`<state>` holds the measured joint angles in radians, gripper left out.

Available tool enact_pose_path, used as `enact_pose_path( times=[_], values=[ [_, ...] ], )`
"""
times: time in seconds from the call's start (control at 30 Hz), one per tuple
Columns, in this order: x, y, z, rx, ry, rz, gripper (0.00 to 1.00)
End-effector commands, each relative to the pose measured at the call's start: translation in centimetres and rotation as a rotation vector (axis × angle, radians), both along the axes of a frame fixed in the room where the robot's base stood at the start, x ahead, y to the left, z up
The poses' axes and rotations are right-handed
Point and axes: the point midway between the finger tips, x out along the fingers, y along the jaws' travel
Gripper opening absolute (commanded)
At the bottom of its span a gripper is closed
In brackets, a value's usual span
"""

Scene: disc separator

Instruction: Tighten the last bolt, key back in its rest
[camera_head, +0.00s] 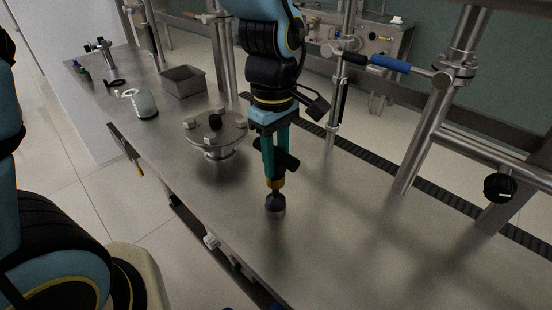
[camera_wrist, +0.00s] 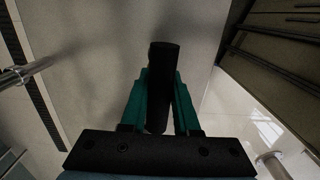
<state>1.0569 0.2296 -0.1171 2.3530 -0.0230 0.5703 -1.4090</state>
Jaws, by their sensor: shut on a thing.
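My gripper (camera_head: 274,172), with green fingers, points down over the steel table and is shut on the key. The key's black handle (camera_head: 288,159) sticks out beside the fingers; in the wrist view the dark handle (camera_wrist: 163,85) lies between the two fingers. Below the fingers show a yellow collar and a dark lower end, which meets a small round rest (camera_head: 276,211) on the table. I cannot tell whether the key is fully seated there.
A steel tray (camera_head: 183,82) and a glass jar (camera_head: 143,104) stand farther back left. A blue-handled valve (camera_head: 390,64) and pipe frame rise at the right. The table right of my gripper is clear. The table's front edge runs close by, left of the flange.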

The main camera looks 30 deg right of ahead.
Motion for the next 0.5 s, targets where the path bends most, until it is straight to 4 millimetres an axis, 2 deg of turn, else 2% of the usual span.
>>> enact_pose_path(
  times=[0.4,0.43,0.5],
  values=[
    [0.0,0.0,-1.8,-0.001,0.000,0.000,0.00],
    [0.0,-0.1,-1.5,-0.002,-0.001,0.000,0.33],
    [0.0,0.0,-1.5,-0.002,-0.001,0.000,0.41]
  ],
)
